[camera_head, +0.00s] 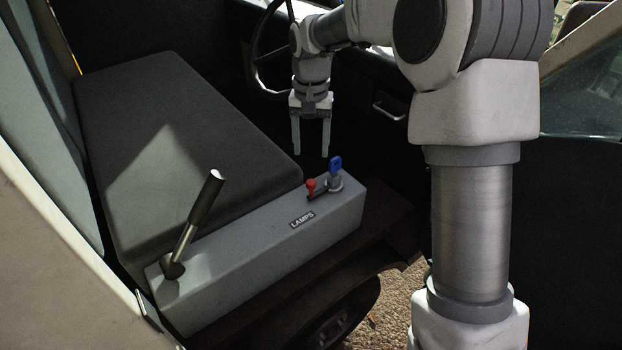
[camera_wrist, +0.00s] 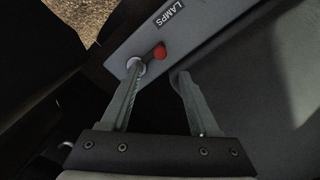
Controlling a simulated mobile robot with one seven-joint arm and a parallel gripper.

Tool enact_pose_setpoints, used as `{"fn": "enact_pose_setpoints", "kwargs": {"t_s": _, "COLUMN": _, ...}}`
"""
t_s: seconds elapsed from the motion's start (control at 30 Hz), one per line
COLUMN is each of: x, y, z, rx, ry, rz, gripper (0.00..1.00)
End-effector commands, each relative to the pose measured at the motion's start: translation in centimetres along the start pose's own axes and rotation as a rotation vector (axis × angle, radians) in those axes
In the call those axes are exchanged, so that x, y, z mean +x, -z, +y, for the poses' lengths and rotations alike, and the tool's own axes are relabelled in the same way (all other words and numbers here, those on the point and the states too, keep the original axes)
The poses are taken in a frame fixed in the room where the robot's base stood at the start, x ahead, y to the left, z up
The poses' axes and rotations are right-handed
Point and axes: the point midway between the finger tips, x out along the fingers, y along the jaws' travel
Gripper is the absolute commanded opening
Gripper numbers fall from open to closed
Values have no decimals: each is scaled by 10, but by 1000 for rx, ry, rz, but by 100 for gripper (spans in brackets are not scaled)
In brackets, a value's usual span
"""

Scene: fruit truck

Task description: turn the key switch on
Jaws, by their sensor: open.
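The key switch (camera_head: 336,182) is a round silver lock with a blue key (camera_head: 335,163) standing in it, at the far end of the grey console (camera_head: 250,235). My gripper (camera_head: 311,151) points down, open and empty, above that end of the console and apart from it. In the wrist view, my gripper (camera_wrist: 159,73) has its left finger overlapping the key switch (camera_wrist: 137,66). The blue key cannot be made out there; the finger seems to hide it. Whether that finger touches the key, I cannot tell.
A red knob (camera_head: 311,184) sits close beside the key switch, and in the wrist view the red knob (camera_wrist: 159,52) lies just beyond the fingertips. A lever (camera_head: 196,222) rises from the console's near end. The seat (camera_head: 180,140) lies alongside, and a steering wheel (camera_head: 256,60) is behind.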

Motion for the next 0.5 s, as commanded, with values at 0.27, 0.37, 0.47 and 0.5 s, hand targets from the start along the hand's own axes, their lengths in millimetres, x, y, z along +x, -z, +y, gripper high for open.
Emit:
{"fn": "enact_pose_setpoints", "kwargs": {"t_s": 0.27, "x": 62, "y": -1, "z": 0, "rx": -1, "ry": 0, "rz": -3, "gripper": 62}}
{"fn": "enact_pose_setpoints", "kwargs": {"t_s": 0.37, "x": 78, "y": -1, "z": 0, "rx": -1, "ry": 0, "rz": -3, "gripper": 62}}
{"fn": "enact_pose_setpoints", "kwargs": {"t_s": 0.47, "x": 89, "y": 0, "z": 0, "rx": -1, "ry": 0, "rz": -1, "gripper": 62}}
{"fn": "enact_pose_setpoints", "kwargs": {"t_s": 0.5, "x": 93, "y": 0, "z": 0, "rx": -1, "ry": 0, "rz": -1, "gripper": 62}}
